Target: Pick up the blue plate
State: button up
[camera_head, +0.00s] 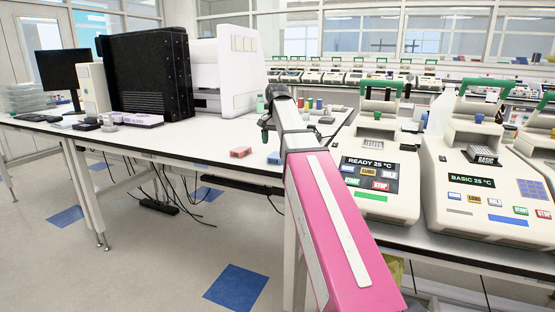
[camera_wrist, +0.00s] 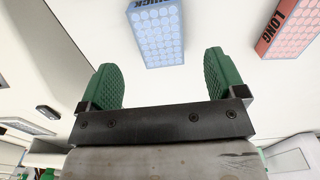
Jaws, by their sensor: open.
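The blue plate (camera_wrist: 157,30) is a small block with rows of round wells and a dark label that reads in part "UICK". In the wrist view it lies on the white surface beyond my fingertips, roughly between their lines and apart from them; its far end is cut off. In the head view the blue plate (camera_head: 274,158) sits at the bench's front edge, partly hidden by my arm. My gripper (camera_wrist: 160,62) has two green ridged fingers, spread wide with nothing between them. In the head view my gripper (camera_head: 266,125) is small and partly hidden at the arm's far end.
Thermal cyclers (camera_head: 375,165) stand to the right. A black unit (camera_head: 147,72) stands farther back left. The white bench (camera_head: 185,135) is clear around the plates.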

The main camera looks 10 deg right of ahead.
aim_at(277, 155)
jog(key=shift+d+f, duration=0.1)
jog(key=shift+f, duration=2.8)
jog(key=c, duration=1)
